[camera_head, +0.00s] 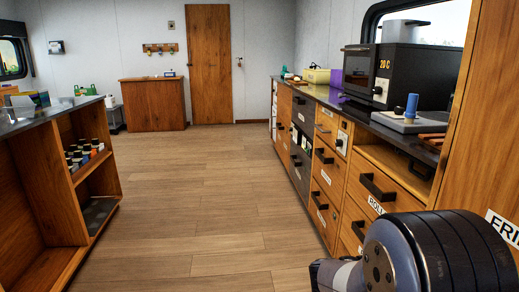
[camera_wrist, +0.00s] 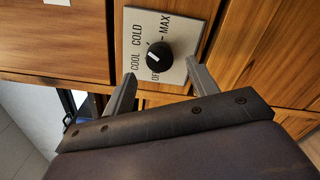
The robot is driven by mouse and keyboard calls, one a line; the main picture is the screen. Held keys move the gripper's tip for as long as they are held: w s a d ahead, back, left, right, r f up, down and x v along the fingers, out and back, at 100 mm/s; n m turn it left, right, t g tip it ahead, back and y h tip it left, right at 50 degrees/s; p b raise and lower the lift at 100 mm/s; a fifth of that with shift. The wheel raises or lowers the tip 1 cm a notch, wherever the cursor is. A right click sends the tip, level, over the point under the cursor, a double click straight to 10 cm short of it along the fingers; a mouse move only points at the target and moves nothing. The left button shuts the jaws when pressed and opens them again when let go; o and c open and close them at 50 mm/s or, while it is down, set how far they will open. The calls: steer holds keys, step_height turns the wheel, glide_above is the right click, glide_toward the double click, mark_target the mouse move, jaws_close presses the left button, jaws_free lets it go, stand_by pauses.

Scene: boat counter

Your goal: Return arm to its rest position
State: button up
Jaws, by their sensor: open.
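My gripper (camera_wrist: 159,84) shows in the wrist view with its two fingers spread apart and nothing between them. Beyond the fingertips is a grey dial plate (camera_wrist: 183,50) with a black knob (camera_wrist: 159,55), marked COOL, COLD, MAX and a partly hidden word. I cannot tell whether a fingertip touches the plate. In the head view, part of my arm (camera_head: 410,255) is at the lower right, in front of the drawers. The gripper itself is not visible there.
A counter with wooden drawers (camera_head: 327,185) and black handles runs along the right. On it stand a dark oven (camera_head: 395,75) and a grey device with a blue knob (camera_head: 411,105). An open shelf unit (camera_head: 45,190) is at left. The wooden floor (camera_head: 195,190) between is clear.

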steer(key=a+p, duration=0.1)
steer(key=a, duration=0.5)
steer(key=d+n+p, duration=1)
steer(key=n+p, duration=0.2)
steer(key=p, duration=0.1)
steer(key=a, duration=0.6)
stand_by(0.8)
steer(key=shift+s+r, duration=0.1)
steer(key=shift+r, duration=0.05)
stand_by(0.3)
